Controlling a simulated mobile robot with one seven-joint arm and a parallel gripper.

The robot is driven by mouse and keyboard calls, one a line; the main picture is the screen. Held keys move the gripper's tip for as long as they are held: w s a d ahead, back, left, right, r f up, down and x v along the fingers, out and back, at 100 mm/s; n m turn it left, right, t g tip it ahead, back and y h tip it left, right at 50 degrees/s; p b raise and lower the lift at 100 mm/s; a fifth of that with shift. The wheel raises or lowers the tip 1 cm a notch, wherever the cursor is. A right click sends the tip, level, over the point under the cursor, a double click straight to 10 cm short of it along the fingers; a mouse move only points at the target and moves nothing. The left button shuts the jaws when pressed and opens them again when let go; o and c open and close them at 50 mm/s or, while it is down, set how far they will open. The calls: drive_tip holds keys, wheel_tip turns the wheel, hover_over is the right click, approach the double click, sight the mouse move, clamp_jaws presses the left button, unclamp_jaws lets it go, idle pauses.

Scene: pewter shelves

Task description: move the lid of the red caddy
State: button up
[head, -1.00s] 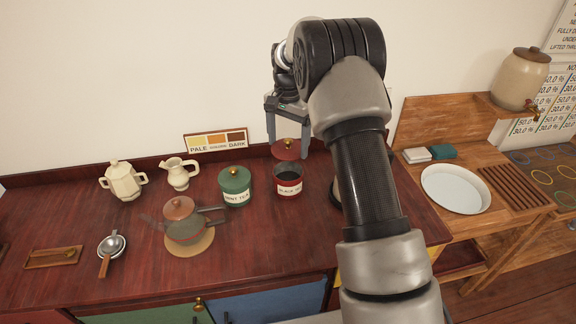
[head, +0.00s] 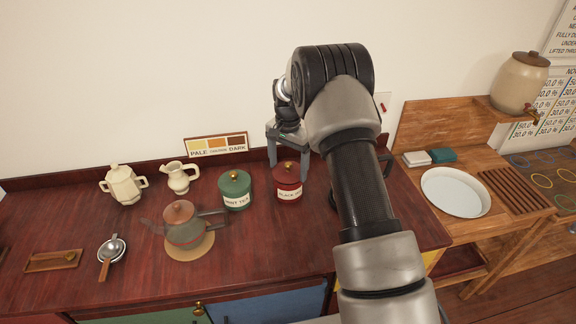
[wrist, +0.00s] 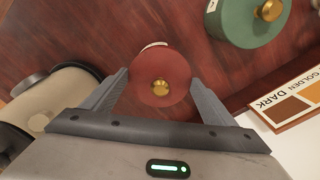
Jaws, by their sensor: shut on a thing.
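The red caddy (head: 289,189) labelled black tea stands on the dark red counter, just right of the green mint tea caddy (head: 235,191). Its red lid (head: 287,172) with a brass knob sits at the caddy's mouth; no gap shows in the head view. My gripper (head: 288,170) reaches down from above and is shut on the lid. In the wrist view the round lid (wrist: 160,88) lies between the two grey fingers, which touch its sides. The lid hides most of the caddy body there.
The green caddy's lid also shows in the wrist view (wrist: 245,18). A colour card (head: 216,144) leans behind. A teapot (head: 184,227) on a round mat stands to the left, with a white jug (head: 180,176) behind it. Counter space in front of the red caddy is clear.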

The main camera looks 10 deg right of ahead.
drive_tip(key=shift+f, duration=0.4)
drive_tip(key=o, duration=1)
drive_tip(key=shift+o, duration=0.2)
drive_tip(key=shift+r, duration=0.15)
